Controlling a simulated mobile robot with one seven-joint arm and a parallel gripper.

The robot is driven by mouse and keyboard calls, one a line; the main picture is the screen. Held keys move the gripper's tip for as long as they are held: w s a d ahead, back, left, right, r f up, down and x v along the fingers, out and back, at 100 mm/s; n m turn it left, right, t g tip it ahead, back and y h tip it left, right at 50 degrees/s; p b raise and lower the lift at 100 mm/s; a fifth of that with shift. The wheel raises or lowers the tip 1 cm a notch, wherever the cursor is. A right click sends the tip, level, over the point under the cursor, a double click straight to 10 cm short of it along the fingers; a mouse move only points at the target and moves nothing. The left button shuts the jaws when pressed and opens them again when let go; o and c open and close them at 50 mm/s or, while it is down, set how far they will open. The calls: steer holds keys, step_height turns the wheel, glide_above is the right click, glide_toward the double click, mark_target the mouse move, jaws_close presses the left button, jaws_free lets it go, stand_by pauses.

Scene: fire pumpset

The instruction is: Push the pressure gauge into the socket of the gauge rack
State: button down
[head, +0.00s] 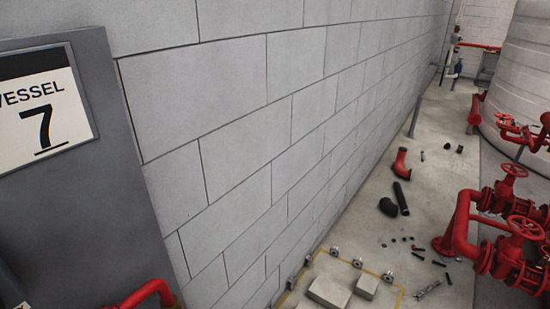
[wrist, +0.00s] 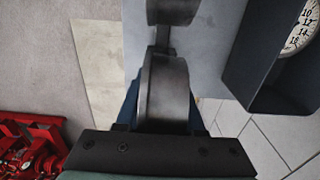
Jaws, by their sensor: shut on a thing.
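In the wrist view, my gripper (wrist: 163,122) is shut on a dark round-bodied part, which looks like the pressure gauge (wrist: 166,88) seen edge-on. Its dial face does not show. A narrow neck runs from its far end towards another dark rounded piece (wrist: 172,11) at the top edge; I cannot tell whether they touch or whether that piece is the socket. At the right, a dark box-like housing (wrist: 262,92), perhaps part of the gauge rack, has a white numbered dial (wrist: 298,30) within it. In the head view, the gauge, the rack and my gripper are out of sight.
In the head view, a grey panel marked VESSEL 7 (head: 95,175) stands at the left by a block wall (head: 230,130). Red valves (head: 515,235) and loose black pipe pieces (head: 402,198) are at the right. Red pipework (wrist: 30,145) shows at the wrist view's lower left.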

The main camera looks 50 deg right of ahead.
steer(key=shift+f+b, duration=0.55)
steer(key=shift+f, duration=0.25)
steer(key=shift+c, duration=2.2)
jaws_free()
step_height(320, 180, up, 13)
steer(key=shift+r, duration=0.1)
steer(key=shift+w, duration=0.1)
